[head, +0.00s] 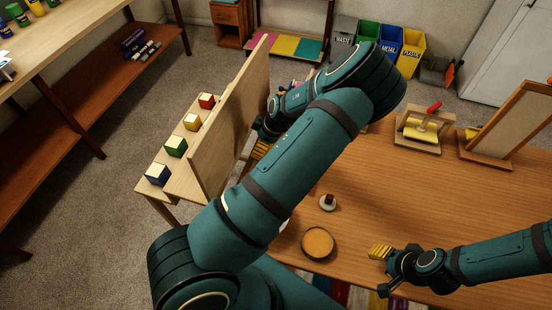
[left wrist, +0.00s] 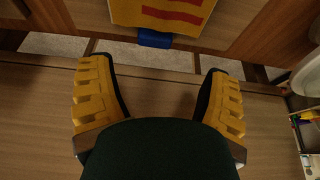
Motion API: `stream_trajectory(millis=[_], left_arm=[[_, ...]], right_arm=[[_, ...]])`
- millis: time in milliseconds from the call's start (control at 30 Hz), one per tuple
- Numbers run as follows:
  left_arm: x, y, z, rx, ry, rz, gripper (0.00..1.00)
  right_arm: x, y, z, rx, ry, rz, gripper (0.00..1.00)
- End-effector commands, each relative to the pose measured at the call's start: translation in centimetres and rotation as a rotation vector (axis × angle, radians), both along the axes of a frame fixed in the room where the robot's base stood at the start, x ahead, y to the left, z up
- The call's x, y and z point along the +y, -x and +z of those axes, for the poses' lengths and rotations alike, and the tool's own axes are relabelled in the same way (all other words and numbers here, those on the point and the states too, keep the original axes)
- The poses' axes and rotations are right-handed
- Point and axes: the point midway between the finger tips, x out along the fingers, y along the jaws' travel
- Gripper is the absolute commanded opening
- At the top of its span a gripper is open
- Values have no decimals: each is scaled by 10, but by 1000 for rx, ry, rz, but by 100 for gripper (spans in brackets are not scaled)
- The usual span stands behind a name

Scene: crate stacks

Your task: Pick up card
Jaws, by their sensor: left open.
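A yellow card-like sheet with red stripes (left wrist: 165,14) shows at the top of the left wrist view, cut off by the edge, with a small blue piece (left wrist: 155,39) at its lower edge. I cannot tell for certain that it is the card. My left gripper (left wrist: 158,70) is open and empty, with its yellow fingers spread apart, short of the sheet. In the head view this gripper (head: 262,146) is mostly hidden behind my arm, beside an upright wooden board (head: 232,125). My right gripper (head: 383,270) looks open and empty above the table's front.
The wooden table (head: 440,200) holds a round orange-topped dish (head: 318,242), a small stamp-like piece (head: 327,202), a wooden stand with a yellow roller (head: 422,132) and a framed board (head: 508,120). Coloured cubes (head: 175,146) stand left of the upright board. The table's middle right is clear.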

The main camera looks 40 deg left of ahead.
Motion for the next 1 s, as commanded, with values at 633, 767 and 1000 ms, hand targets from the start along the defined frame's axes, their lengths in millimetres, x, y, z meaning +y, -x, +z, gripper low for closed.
stream_trajectory(millis=[633,767,1000], left_arm=[[19,-1,-51,-2,0,-1,78],[19,-1,-51,-2,0,-1,57],[19,-1,-51,-1,1,0,17]], right_arm=[[1,4,-10,8,-3,7,47],[1,4,-10,8,-3,7,47],[1,3,-10,8,-2,6,47]])
